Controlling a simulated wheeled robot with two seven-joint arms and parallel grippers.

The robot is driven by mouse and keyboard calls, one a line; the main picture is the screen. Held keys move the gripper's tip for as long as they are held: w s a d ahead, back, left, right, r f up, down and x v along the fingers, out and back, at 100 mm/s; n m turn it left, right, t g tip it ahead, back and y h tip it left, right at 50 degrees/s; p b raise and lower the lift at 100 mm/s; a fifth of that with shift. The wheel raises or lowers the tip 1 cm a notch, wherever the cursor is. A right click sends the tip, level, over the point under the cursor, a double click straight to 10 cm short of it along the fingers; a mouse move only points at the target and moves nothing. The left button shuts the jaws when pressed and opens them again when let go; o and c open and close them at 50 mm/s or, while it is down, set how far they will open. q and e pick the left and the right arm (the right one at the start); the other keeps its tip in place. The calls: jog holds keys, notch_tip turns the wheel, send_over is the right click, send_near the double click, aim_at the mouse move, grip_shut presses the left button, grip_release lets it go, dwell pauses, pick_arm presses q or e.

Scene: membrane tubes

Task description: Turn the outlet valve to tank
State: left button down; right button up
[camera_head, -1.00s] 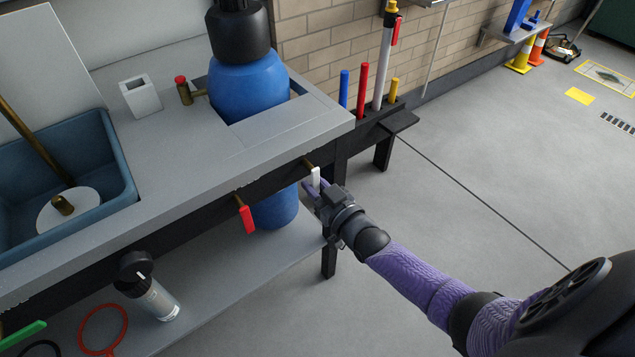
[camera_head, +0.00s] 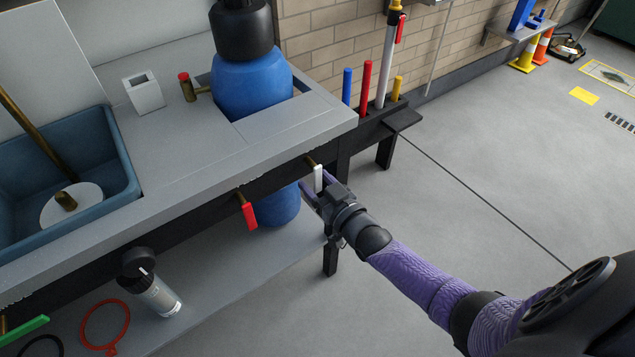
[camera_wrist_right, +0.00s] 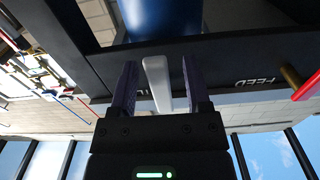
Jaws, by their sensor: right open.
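A white valve handle (camera_head: 318,178) hangs on a brass stem from the dark front rail of the bench, near its right end. It also shows in the right wrist view (camera_wrist_right: 157,84), with a label beside it mostly hidden. My right gripper (camera_head: 317,187) is open, with one purple finger on each side of the white handle. In the right wrist view the gripper (camera_wrist_right: 159,88) shows gaps between the handle and both fingers. My left gripper is not in view.
A red valve handle (camera_head: 250,215) hangs further left on the rail; FEED is lettered near it in the wrist view. A blue tank (camera_head: 252,80) stands in the bench. A cylinder with a black top (camera_head: 157,297) is on the lower shelf.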

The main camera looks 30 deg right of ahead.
jog(key=shift+s+r, duration=0.1)
jog(key=shift+s, duration=0.15)
pick_arm(q)
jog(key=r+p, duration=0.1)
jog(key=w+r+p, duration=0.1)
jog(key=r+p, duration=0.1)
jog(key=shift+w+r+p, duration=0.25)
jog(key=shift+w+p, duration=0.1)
jog(key=shift+p, duration=0.05)
pick_arm(e)
jog(key=s, duration=0.9)
jog(key=shift+s+d, duration=0.2)
jog(key=shift+d, duration=0.2)
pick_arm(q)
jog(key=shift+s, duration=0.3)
